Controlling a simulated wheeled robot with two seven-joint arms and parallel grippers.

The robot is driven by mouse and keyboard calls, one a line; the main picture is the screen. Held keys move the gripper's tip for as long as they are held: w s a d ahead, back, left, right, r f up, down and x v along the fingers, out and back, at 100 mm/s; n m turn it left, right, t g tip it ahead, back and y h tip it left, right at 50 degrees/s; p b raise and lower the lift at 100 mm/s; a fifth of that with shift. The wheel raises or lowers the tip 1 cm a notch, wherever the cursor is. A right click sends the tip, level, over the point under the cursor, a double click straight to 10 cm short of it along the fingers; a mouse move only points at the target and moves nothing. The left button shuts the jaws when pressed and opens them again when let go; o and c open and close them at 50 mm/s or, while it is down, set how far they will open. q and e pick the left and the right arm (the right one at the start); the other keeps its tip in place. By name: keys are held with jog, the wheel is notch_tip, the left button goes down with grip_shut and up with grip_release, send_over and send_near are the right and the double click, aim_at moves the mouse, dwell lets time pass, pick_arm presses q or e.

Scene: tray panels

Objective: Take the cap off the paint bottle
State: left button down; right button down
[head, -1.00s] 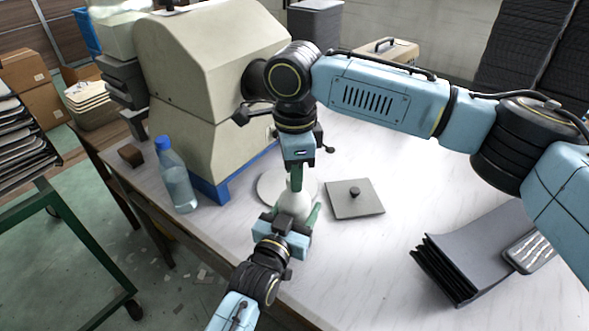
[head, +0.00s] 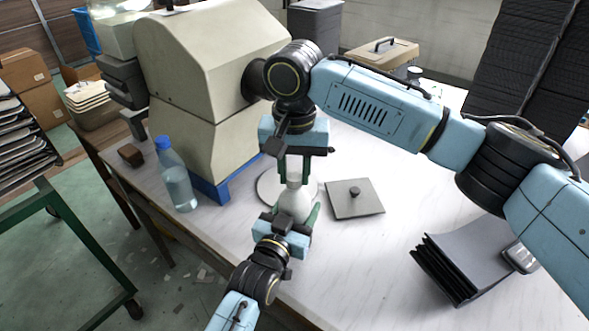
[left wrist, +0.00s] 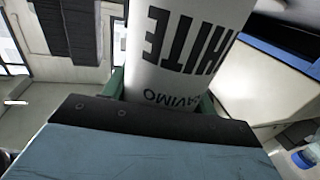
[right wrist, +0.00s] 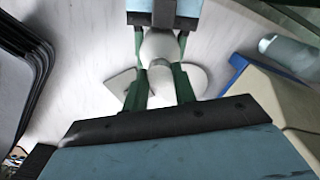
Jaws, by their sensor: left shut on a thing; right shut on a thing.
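The white paint bottle (head: 296,204) stands upright at the middle front of the table. My left gripper (head: 297,212) is shut around its body from the near side. In the left wrist view the bottle's dark "WHITE" lettering (left wrist: 180,45) appears upside down between the green fingers. My right gripper (head: 294,174) reaches down from above, its green fingers on either side of the cap (head: 294,179), shut on it. The cap is small and pale, partly hidden by the fingers. In the right wrist view the bottle (right wrist: 158,46) shows beyond the fingertips; whether the cap has come loose is unclear.
A round pale disc (head: 268,188) lies behind the bottle. A square grey plate with a knob (head: 368,207) lies to its right. A clear blue-capped bottle (head: 178,186) and a large beige machine (head: 205,60) stand left. Dark folders (head: 465,262) lie at right.

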jog(key=n, duration=0.5)
jog(key=shift+n, duration=0.3)
jog(key=n, duration=1)
jog(key=shift+n, duration=0.3)
jog(key=n, duration=0.8)
jog(key=shift+r+n, duration=0.1)
jog(key=shift+n, duration=0.3)
jog(key=n, duration=0.3)
jog(key=shift+n, duration=0.4)
jog(key=n, duration=1)
